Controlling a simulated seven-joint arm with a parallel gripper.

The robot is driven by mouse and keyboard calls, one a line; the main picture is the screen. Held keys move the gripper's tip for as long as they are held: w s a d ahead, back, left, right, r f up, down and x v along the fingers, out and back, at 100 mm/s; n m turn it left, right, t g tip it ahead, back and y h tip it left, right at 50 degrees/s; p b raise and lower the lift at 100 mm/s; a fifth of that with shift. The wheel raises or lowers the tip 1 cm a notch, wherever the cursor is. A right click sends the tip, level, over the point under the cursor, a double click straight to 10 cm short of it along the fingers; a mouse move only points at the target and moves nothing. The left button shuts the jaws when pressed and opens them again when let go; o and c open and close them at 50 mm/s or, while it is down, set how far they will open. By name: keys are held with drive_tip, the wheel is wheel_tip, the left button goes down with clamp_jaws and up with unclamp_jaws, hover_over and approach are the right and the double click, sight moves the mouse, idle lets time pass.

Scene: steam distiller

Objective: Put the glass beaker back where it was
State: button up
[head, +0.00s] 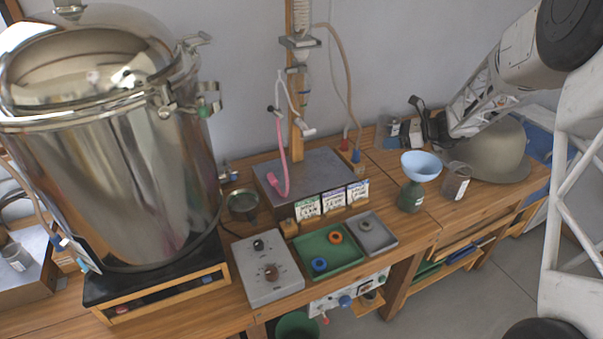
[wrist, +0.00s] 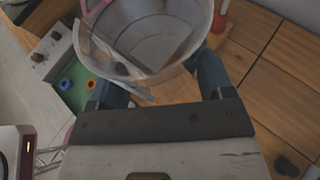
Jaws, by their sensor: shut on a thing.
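The glass beaker (wrist: 152,38) is clear and open-topped, and I look into its mouth in the wrist view. My gripper (wrist: 160,85) is shut on it, with one dark finger at each side of its wall. In the head view my gripper (head: 427,122) is at the back right of the bench, left of the hat, and the beaker (head: 396,132) shows faintly at its left. I cannot tell whether the beaker's base touches the bench.
A green flask with a blue funnel (head: 420,167) and a labelled glass jar (head: 457,181) stand in front of my gripper. A wide-brimmed hat (head: 492,152) lies to the right. Small red and blue-capped bottles (head: 350,150) stand left. A green tray (head: 328,251) holds rings.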

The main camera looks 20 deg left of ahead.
drive_tip(key=s+a+f, duration=0.4)
drive_tip(key=s+a, duration=0.2)
drive_tip(key=s, duration=0.3)
drive_tip(key=s+a+f+t, duration=0.1)
drive_tip(key=s+a+f, duration=0.4)
drive_tip(key=s, duration=0.5)
drive_tip(key=shift+a+f+m, duration=0.2)
drive_tip(key=shift+a+m, duration=0.2)
drive_tip(key=shift+a, duration=0.7)
drive_tip(key=w+a, duration=1.2)
drive_tip(key=shift+w+a, duration=0.3)
drive_tip(key=shift+a, duration=0.05)
drive_tip(key=shift+f, duration=0.1)
drive_tip(key=shift+f, duration=1.65)
drive_tip(key=shift+f, duration=0.1)
